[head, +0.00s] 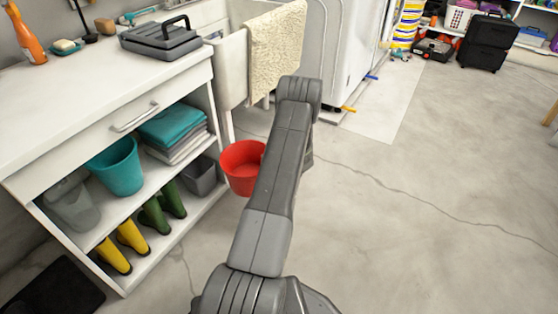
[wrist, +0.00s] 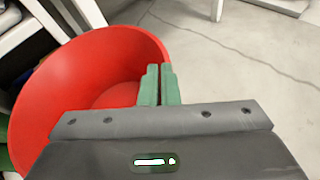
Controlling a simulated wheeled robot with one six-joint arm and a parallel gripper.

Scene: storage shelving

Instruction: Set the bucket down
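The red bucket (head: 240,168) is upright, just right of the white shelf unit, and partly hidden behind my arm in the head view. In the wrist view the red bucket (wrist: 95,70) fills the left side, and its inside looks empty. My gripper (wrist: 161,84) has its green fingers close together on the bucket's right rim, one inside and one outside. The head view does not show my fingertips. I cannot tell whether the bucket's base touches the floor.
The white shelf unit (head: 206,212) stands left of the bucket, holding a teal bucket (head: 117,166), folded towels (head: 174,129), a grey bin (head: 199,176) and boots (head: 132,238). A sink with a beige towel (head: 275,52) is behind. The concrete floor (head: 420,205) to the right is clear.

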